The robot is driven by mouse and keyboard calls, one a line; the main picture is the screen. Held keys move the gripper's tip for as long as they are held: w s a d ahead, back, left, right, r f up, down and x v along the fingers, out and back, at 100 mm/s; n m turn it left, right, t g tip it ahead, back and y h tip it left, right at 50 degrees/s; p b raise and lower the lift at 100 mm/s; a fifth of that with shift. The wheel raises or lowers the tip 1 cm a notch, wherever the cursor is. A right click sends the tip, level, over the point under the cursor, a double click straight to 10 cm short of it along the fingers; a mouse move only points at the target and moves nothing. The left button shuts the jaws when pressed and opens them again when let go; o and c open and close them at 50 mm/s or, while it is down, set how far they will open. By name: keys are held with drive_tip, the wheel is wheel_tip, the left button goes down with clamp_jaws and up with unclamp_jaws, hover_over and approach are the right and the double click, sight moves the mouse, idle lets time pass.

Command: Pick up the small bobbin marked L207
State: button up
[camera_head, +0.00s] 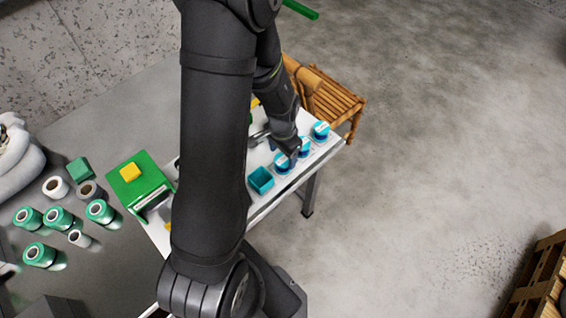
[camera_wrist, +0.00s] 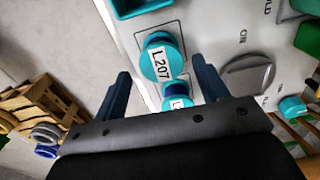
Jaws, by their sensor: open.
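The small bobbin marked L207 (camera_wrist: 160,56) is teal with a white label and stands on the white table inside a printed outline. In the head view, the bobbin nearest the teal box (camera_head: 282,163) appears to be this one. My gripper (camera_wrist: 161,68) is open and empty. In the wrist view its two dark fingers lie to either side of L207, seemingly above it. In the head view my gripper (camera_head: 285,152) is low over the bobbin row, and my arm hides part of the table.
A second teal bobbin (camera_wrist: 178,100) sits close beside L207, partly hidden by my gripper. Another teal bobbin (camera_head: 320,131) stands near the table's end. An open teal box (camera_head: 260,180) is on the other side of L207. A grey round object (camera_wrist: 248,76) lies to the right.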

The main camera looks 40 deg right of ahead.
sight(283, 159)
drive_tip(key=shift+d+f, duration=0.1)
drive_tip(key=shift+f, duration=2)
drive_tip(key=shift+c, duration=0.5)
drive_tip(key=c, duration=0.9)
drive_tip(key=shift+r, duration=0.1)
